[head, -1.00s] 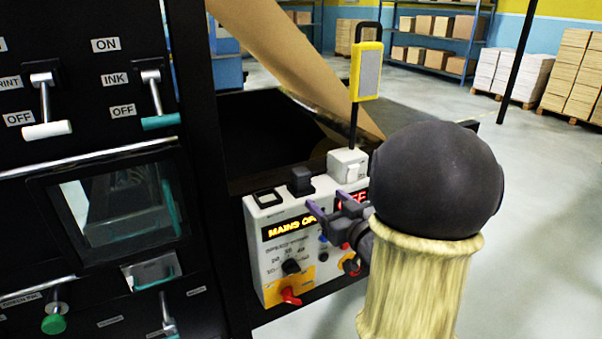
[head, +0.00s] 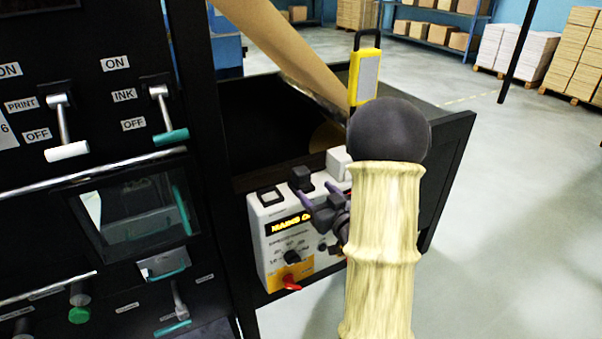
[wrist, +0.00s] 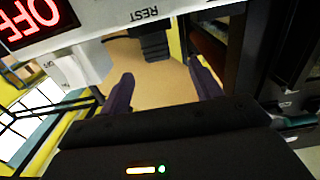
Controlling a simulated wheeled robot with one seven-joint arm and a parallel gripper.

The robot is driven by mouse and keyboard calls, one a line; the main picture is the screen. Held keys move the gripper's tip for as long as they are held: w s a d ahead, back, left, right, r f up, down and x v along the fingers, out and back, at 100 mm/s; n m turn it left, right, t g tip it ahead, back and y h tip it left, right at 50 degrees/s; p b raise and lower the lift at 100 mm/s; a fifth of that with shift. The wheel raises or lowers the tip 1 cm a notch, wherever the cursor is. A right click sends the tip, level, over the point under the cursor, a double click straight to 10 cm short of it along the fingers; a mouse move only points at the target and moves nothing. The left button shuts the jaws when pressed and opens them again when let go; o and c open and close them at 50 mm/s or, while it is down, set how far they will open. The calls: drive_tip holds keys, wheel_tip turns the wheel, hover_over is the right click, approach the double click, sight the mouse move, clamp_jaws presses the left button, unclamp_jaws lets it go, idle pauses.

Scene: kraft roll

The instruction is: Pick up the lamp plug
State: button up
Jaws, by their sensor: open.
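A black ribbed block (head: 300,179), which looks like the lamp plug, stands on top of the white control box (head: 262,225). In the wrist view, which is upside down, the black plug (wrist: 154,40) is at the box edge by the word REST. My gripper (head: 317,194) is open in front of the box, close to the plug. In the wrist view the two purple fingers of my gripper (wrist: 161,72) are spread, with the plug beyond the gap between them and nothing held. My arm hides the right part of the box in the head view.
A white block (head: 338,163) stands right of the plug, below a yellow lamp-like panel (head: 364,77). A brown paper web (head: 275,45) slants behind. The black machine (head: 110,80) fills the left.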

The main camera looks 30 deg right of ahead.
sight(298, 171)
drive_tip(key=w+p, duration=0.1)
drive_tip(key=w, duration=0.5)
drive_tip(key=shift+a+p, duration=0.1)
drive_tip(key=shift+p, duration=0.3)
drive_tip(key=shift+w, duration=0.25)
drive_tip(key=w, duration=0.1)
drive_tip(key=w+p, duration=0.1)
drive_tip(key=w, duration=0.1)
drive_tip(key=w+p, duration=0.1)
drive_tip(key=w, duration=0.1)
drive_tip(key=shift+w+f, duration=0.15)
drive_tip(key=shift+f, duration=0.1)
drive_tip(key=shift+c, duration=0.2)
drive_tip(key=c, duration=1.1)
